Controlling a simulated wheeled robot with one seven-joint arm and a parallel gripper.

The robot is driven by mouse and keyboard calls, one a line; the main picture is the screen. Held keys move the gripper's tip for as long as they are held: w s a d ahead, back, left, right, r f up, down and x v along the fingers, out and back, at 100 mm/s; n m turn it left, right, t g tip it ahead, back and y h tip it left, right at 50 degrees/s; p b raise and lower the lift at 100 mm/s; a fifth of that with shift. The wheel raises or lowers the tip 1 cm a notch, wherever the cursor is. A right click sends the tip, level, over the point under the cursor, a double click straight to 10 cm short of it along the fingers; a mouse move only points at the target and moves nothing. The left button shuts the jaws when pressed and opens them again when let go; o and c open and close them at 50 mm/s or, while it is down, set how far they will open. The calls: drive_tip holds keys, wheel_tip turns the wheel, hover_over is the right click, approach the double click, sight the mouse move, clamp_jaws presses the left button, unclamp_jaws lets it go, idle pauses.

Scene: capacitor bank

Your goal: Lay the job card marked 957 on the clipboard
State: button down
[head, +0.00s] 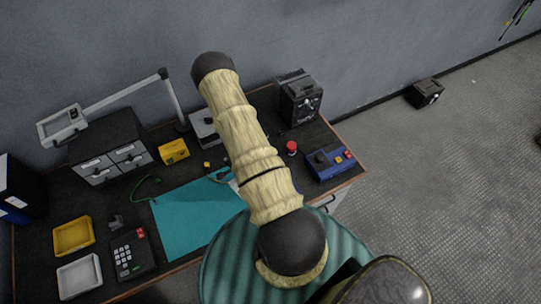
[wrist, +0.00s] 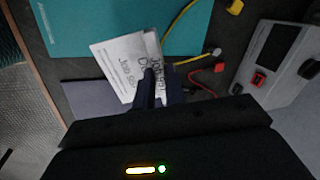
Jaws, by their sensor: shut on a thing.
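My gripper (wrist: 155,82) shows in the wrist view, its dark fingers shut on a white job card (wrist: 150,48). The card's printed text is tilted and partly covered by the fingers, so I cannot read its full number. Another white printed sheet (wrist: 118,66) shows beside and partly behind it; I cannot tell whether they touch. A flat slate-purple panel (wrist: 84,94) lies just left of the fingers, partly under the white sheet; it may be the clipboard. In the head view my arm hides the gripper, and only a white card edge (head: 234,186) shows beside it.
A teal mat (head: 190,220) covers the bench middle. Yellow (head: 73,236) and white (head: 80,277) trays and a keypad (head: 130,254) stand left. A blue control box (head: 330,163), a red button (head: 291,147) and a black unit (head: 299,98) stand right. Cables lie near the gripper.

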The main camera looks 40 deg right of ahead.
drive_tip(key=s+d+r+m+g, duration=0.1)
drive_tip(key=s+d+r, duration=0.1)
drive_tip(key=d, duration=0.4)
drive_tip(key=s+d+r+m+g+p, duration=0.1)
drive_tip(key=s+d+r+m+g, duration=0.1)
drive_tip(key=d, duration=0.4)
drive_tip(key=shift+d+m, duration=0.3)
drive_tip(key=shift+w+d+f+b, duration=0.1)
drive_tip(key=shift+w+f+b, duration=0.4)
drive_tip(key=shift+f+b, duration=0.65)
drive_tip(key=shift+w+d+f+b, duration=0.1)
drive_tip(key=shift+w+f+b, duration=0.45)
drive_tip(key=shift+f, duration=1)
drive_tip(key=shift+w+d+f+b, duration=0.1)
drive_tip(key=shift+w+f+b, duration=0.35)
drive_tip(key=shift+f+b, duration=1.7)
drive_tip(key=shift+f, duration=0.85)
drive_tip(key=c, duration=1.4)
unclamp_jaws()
